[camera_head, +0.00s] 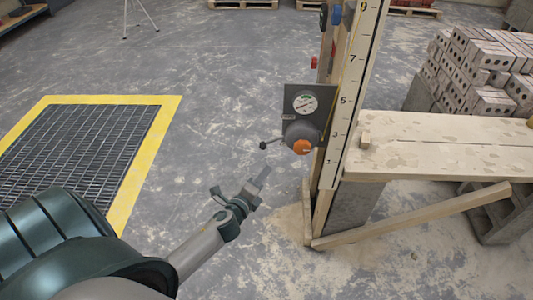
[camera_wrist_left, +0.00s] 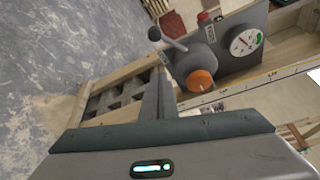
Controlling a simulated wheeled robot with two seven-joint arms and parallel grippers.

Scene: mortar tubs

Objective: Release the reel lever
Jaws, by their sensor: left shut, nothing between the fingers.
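The reel lever (camera_head: 263,145) is a thin rod with a dark ball at its end. It sticks out to the left from a grey reel body (camera_head: 292,128) with an orange cap (camera_head: 302,147), mounted on a tall post. In the left wrist view the lever (camera_wrist_left: 154,34) shows beyond the fingers, pointing up and left from the reel body (camera_wrist_left: 190,62). My left gripper (camera_head: 262,176) is shut and empty, below the lever and apart from it. Its fingers (camera_wrist_left: 158,93) also show in the wrist view. My right gripper is in neither view.
A dark panel with a round gauge (camera_head: 305,104) sits above the reel. The numbered post (camera_head: 347,100) and a wooden brace (camera_head: 410,215) stand to the right, beside a plank bench (camera_head: 440,150). A yellow-edged floor grate (camera_head: 75,150) lies left. Floor between is clear.

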